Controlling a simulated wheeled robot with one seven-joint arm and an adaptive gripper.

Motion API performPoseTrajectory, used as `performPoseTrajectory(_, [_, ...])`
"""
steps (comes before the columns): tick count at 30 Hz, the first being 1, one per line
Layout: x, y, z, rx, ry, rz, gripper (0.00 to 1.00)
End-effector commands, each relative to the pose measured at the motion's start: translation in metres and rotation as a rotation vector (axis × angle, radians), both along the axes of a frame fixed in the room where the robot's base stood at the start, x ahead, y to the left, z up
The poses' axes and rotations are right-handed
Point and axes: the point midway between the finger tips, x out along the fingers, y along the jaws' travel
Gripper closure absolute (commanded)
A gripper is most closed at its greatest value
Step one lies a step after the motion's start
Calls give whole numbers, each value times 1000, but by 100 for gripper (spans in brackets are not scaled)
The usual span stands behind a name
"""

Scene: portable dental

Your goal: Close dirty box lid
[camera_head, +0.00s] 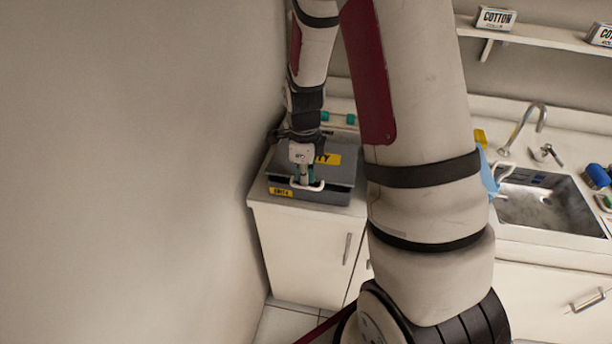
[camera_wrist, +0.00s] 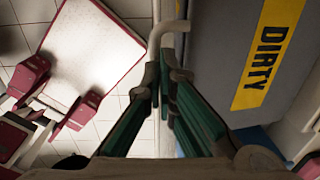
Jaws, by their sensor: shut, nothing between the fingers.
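The grey dirty box (camera_head: 335,196) stands on the left end of the counter. Its grey lid (camera_head: 343,174) with a yellow label lies over the box top, looking flat; I cannot tell whether it is fully seated. In the wrist view the lid (camera_wrist: 222,62) fills the right side, with the word DIRTY readable. A white handle (camera_head: 319,187) sticks out at the front edge; it also shows in the wrist view (camera_wrist: 180,26). My gripper (camera_head: 304,182) is at this handle, pointing down. In the wrist view my gripper (camera_wrist: 164,64) is shut and empty, its tips by the handle's bent end.
The counter (camera_head: 258,191) ends at the wall on the left. A metal sink (camera_head: 540,207) with a tap is at the right. Small teal items (camera_head: 350,118) stand behind the box. In the wrist view a red-edged white tray (camera_wrist: 95,40) is at left.

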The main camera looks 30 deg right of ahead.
Motion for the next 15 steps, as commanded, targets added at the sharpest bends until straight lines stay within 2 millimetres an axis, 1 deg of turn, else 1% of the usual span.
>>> performPoseTrajectory(11, [0, 0, -2, 0, -1, -1, 100])
performPoseTrajectory(13, [0, 1, -7, 1, 1, -1, 100])
performPoseTrajectory(15, [-2, 3, -17, 1, 4, 0, 100])
